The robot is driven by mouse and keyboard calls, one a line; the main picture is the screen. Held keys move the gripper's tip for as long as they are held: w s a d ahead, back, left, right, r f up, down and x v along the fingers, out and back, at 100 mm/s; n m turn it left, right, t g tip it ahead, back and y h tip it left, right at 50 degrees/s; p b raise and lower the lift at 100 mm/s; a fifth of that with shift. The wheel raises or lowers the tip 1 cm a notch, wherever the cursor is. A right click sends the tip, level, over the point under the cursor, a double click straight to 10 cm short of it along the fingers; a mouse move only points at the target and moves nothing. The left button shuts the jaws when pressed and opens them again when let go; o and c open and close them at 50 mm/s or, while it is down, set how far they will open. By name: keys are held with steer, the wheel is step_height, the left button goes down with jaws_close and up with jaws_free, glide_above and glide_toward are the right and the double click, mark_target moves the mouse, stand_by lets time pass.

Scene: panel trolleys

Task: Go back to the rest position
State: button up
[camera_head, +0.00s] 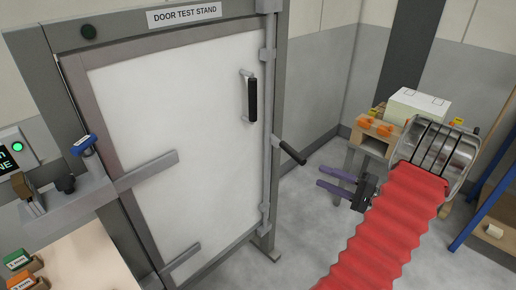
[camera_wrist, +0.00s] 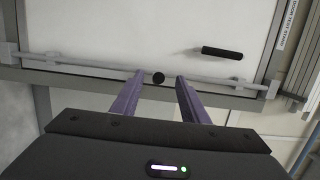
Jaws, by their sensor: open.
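My gripper (camera_head: 338,189) is open and empty, its two purple fingers pointing left toward the door test stand in the head view. In the wrist view the fingers of my gripper (camera_wrist: 155,98) stand apart, with the round dark end of the black lever handle (camera_wrist: 158,78) appearing between them in the picture. In the head view that lever handle (camera_head: 290,152) sticks out from the stand's right post, up and left of the fingers and apart from them. The white door (camera_head: 190,120) looks closed in its grey frame. It carries a black pull handle (camera_head: 252,100).
A wooden stand (camera_head: 372,147) with orange pieces and a pale box (camera_head: 418,103) is behind my arm. A blue-framed shelf (camera_head: 482,195) stands at the right. A bench (camera_head: 85,262) with green and orange blocks is at lower left. Floor (camera_head: 300,235) between door and arm is clear.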

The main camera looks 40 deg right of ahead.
stand_by(0.3)
steer(key=s+a+f+m+g+y, duration=0.2)
steer(key=a+f+m+g, duration=0.15)
steer(key=a+f, duration=0.2)
steer(key=w+a+n+g+y, duration=0.1)
steer(key=a+n+g, duration=0.2)
steer(key=a+g, duration=0.7)
steer(key=w+a+r+n+h, duration=0.1)
steer(key=a+r+n, duration=0.4)
steer(key=a, duration=0.5)
steer(key=w+a+r+n+t+h, duration=0.1)
steer(key=a+r+n+h, duration=0.2)
steer(key=a, duration=0.8)
steer(key=w+a+r+n+h, duration=0.1)
steer(key=a+r+n+h, duration=0.1)
steer(key=a+r+n, duration=0.6)
step_height(320, 180, up, 2)
steer(key=a, duration=0.2)
steer(key=shift+a+h, duration=0.35)
steer(key=shift+h, duration=0.05)
